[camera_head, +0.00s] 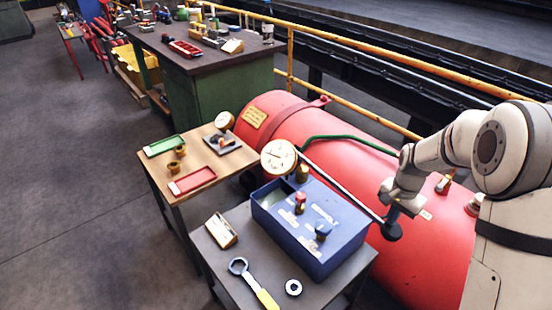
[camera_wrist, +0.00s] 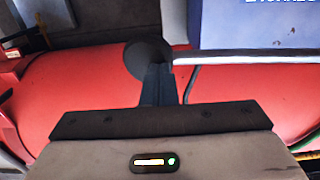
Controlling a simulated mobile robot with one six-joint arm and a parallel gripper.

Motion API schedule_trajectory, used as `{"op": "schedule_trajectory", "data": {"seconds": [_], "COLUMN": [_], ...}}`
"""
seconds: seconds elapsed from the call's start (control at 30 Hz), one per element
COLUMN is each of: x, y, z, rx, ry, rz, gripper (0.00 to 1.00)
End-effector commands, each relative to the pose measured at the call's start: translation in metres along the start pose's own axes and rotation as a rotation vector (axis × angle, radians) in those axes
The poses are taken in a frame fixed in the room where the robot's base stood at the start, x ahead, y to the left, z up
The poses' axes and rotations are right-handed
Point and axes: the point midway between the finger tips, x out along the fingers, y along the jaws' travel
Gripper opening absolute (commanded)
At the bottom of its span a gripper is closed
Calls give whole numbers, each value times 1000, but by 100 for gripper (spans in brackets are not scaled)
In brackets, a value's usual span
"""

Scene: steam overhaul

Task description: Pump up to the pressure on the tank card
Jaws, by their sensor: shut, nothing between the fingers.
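The red tank (camera_head: 330,130) lies behind the tables, with a yellow card (camera_head: 255,117) on its left end; its writing is too small to read. A blue pump box (camera_head: 335,245) stands on the grey table, with a red-topped and a blue-topped fitting. A round white gauge (camera_head: 279,157) stands at its back; its reading is unclear. A long lever (camera_head: 345,190) slopes down right to a black knob (camera_head: 393,232). My gripper (camera_head: 391,215) is shut and empty, right at the knob. In the wrist view the fingertips (camera_wrist: 158,80) overlap the knob (camera_wrist: 148,58); I cannot tell whether they touch.
The grey table also holds a tilted card (camera_head: 221,231), a yellow-handled wrench (camera_head: 250,282) and a ring (camera_head: 293,287). A wooden table (camera_head: 150,170) to the left carries trays, brass parts and another gauge (camera_head: 225,120). A green hose (camera_head: 335,138) crosses the tank. Floor at left is clear.

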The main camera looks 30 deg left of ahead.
Motion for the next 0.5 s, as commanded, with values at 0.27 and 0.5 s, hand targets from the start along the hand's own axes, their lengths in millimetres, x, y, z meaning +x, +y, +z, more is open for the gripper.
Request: {"op": "schedule_trajectory", "data": {"seconds": [0.27, 0.5], "x": [-65, -113], "y": [0, 0], "z": [0, -1], "rx": [0, 0], "ry": [2, 1], "rz": [0, 1], "gripper": [0, 0]}}
